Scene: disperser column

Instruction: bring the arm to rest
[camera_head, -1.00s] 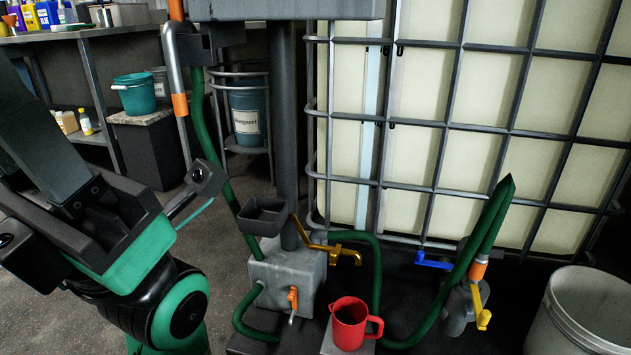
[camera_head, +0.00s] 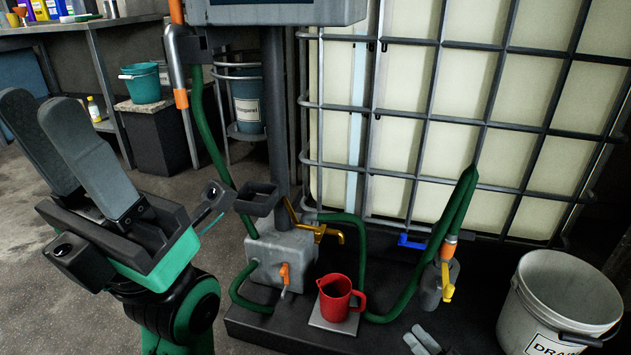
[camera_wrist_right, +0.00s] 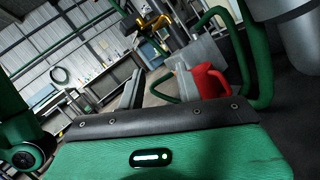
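My left gripper (camera_head: 35,100) is at the left of the head view, its two grey fingers pointing up and apart with nothing between them. My right gripper (camera_head: 424,338) shows only as two grey fingertips at the bottom edge of the head view, slightly apart and empty. In the right wrist view its green body fills the bottom, and grey fingers show beyond it. The red jug (camera_head: 340,298) stands upright on a light square plate (camera_head: 334,324), left of the right fingertips and apart from them. It also shows in the right wrist view (camera_wrist_right: 209,82).
The disperser column (camera_head: 275,120) with its grey block (camera_head: 283,254) and green hoses stands mid-view. A caged tank (camera_head: 420,130) is behind. A white drain bucket (camera_head: 560,290) stands at right. A bench (camera_head: 90,27) and teal bucket (camera_head: 140,84) are at back left.

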